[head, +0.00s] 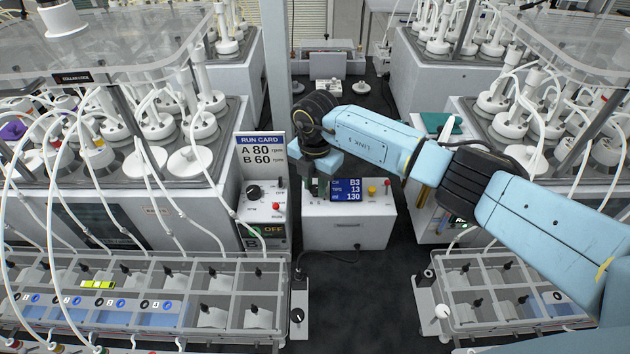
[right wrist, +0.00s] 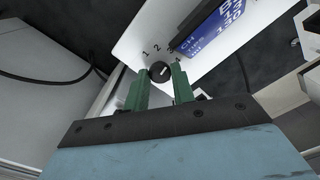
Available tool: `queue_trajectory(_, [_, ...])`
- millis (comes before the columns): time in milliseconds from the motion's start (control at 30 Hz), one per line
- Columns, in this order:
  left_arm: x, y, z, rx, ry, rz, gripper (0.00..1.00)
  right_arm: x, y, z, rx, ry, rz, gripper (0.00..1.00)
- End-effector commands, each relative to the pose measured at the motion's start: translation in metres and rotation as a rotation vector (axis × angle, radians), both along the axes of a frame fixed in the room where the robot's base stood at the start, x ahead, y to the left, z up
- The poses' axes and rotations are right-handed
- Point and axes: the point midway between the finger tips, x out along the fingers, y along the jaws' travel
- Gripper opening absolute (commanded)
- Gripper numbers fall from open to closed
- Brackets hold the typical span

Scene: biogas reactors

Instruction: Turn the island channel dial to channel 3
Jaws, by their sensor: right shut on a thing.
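The island channel dial (right wrist: 160,72) is a small round black knob on the white console (head: 348,228). Numerals 1, 2 and 3 show around it in the right wrist view, with a 4 close by the finger. A short white mark shows on the knob's face, but its exact bearing is hard to tell. My right gripper (right wrist: 160,80) has its two green fingers shut on the dial, one on each side. In the head view my right gripper (head: 319,184) hides the dial. The console's blue screen (head: 352,190) reads CH B3. My left gripper is out of view.
A yellow button (head: 372,191) and a red one stand right of the screen. A run card (head: 260,150) and a control box with a black knob (head: 254,192) stand to the left.

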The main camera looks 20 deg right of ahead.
Motion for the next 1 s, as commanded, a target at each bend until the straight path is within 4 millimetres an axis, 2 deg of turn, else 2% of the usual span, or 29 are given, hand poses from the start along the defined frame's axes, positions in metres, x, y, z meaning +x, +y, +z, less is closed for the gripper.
queue_trajectory(433, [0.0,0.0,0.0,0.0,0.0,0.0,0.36,0.002,-0.001,0.002,-0.001,-0.006,-0.01,0.02])
queue_trajectory(467, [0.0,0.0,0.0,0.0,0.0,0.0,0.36,0.002,0.0,0.002,-0.001,-0.006,-0.01,0.28])
queue_trajectory(500, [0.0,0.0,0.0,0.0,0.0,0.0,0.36,0.002,0.0,0.002,-0.001,-0.006,-0.01,0.33])
queue_trajectory(833, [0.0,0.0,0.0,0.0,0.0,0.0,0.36,0.001,0.0,0.003,0.0,-0.003,-0.008,0.34])
queue_trajectory(1000, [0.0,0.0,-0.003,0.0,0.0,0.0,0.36,0.002,0.0,0.023,0.001,-0.006,-0.007,0.34])
